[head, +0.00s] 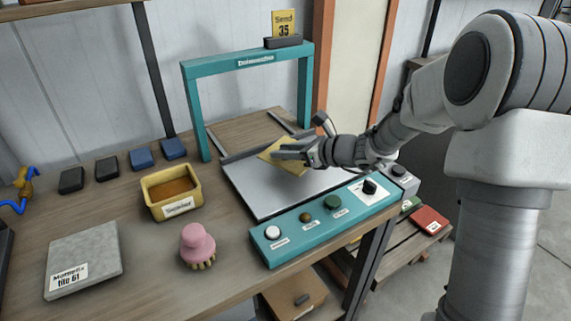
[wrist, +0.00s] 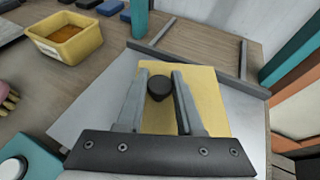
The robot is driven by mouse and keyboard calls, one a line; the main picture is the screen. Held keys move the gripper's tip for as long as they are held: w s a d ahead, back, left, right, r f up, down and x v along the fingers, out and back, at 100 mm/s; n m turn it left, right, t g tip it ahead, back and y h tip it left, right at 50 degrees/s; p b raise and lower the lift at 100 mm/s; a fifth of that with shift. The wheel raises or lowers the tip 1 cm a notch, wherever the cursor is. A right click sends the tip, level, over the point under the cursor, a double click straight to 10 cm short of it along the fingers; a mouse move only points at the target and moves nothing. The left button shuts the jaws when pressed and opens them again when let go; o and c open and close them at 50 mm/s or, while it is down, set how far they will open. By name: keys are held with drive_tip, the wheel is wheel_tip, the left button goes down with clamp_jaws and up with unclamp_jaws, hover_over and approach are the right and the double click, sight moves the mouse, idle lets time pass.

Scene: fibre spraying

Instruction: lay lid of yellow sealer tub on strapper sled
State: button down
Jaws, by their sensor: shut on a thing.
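The yellow square lid (head: 283,156) is over the strapper's grey metal sled (head: 262,198). In the wrist view the lid (wrist: 207,95) shows a round black knob (wrist: 160,88) on its top. My gripper (wrist: 160,85) is shut on this knob from both sides. The lid looks flat and close above or on the sled (wrist: 88,110); I cannot tell whether it touches. The yellow sealer tub (head: 171,193) stands uncovered on the bench left of the sled, with brown contents showing. The tub also shows in the wrist view (wrist: 64,45).
A teal arch (head: 247,62) spans the back of the sled. A teal control panel (head: 318,222) with knobs runs along its front. A pink brush (head: 197,243), a grey tile (head: 83,260) and several dark and blue blocks (head: 142,158) lie on the bench at left.

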sight(291, 163)
drive_tip(key=shift+f+b, duration=0.45)
drive_tip(key=shift+f, duration=1.2)
drive_tip(key=shift+f, duration=0.1)
drive_tip(key=shift+f, duration=0.15)
drive_tip(key=c, duration=0.5)
unclamp_jaws()
drive_tip(key=shift+c, duration=0.2)
